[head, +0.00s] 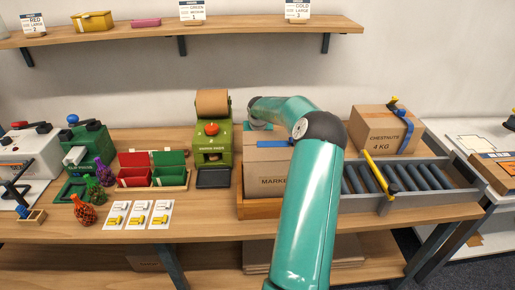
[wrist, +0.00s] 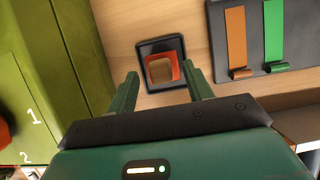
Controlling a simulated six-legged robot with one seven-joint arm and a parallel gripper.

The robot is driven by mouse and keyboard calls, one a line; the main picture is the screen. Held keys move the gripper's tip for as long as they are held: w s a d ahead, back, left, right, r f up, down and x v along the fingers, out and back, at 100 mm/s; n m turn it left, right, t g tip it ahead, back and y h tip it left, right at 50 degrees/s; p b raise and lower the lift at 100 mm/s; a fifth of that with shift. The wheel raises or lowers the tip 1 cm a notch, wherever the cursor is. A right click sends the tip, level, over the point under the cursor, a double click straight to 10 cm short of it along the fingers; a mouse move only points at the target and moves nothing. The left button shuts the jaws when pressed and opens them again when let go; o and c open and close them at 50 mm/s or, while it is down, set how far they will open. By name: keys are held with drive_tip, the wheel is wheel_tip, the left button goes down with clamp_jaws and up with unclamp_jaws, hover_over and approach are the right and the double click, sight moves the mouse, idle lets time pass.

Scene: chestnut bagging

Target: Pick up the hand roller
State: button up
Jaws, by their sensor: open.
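In the wrist view, my gripper (wrist: 160,70) is open, with its two green fingers apart and nothing between them. Just beyond the fingertips, a dark square holder (wrist: 143,49) lies on the wood surface with an orange-red piece (wrist: 176,63) in it. This piece may be the hand roller, but its shape does not show clearly enough to tell. In the head view, my arm reaches over the market box, and my gripper is hidden behind it.
A green machine (wrist: 50,70) stands close left of my gripper; it also shows in the head view (head: 222,150). A dark panel (wrist: 290,50) with orange and green strips lies at right. The market box (head: 262,167) and roller conveyor (head: 436,179) stand in front and right.

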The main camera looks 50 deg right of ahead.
drive_tip(key=x, duration=0.3)
clamp_jaws()
drive_tip(key=shift+r, duration=0.1)
wheel_tip(320, 180, up, 10)
drive_tip(key=shift+s, duration=0.1)
idle(0.4)
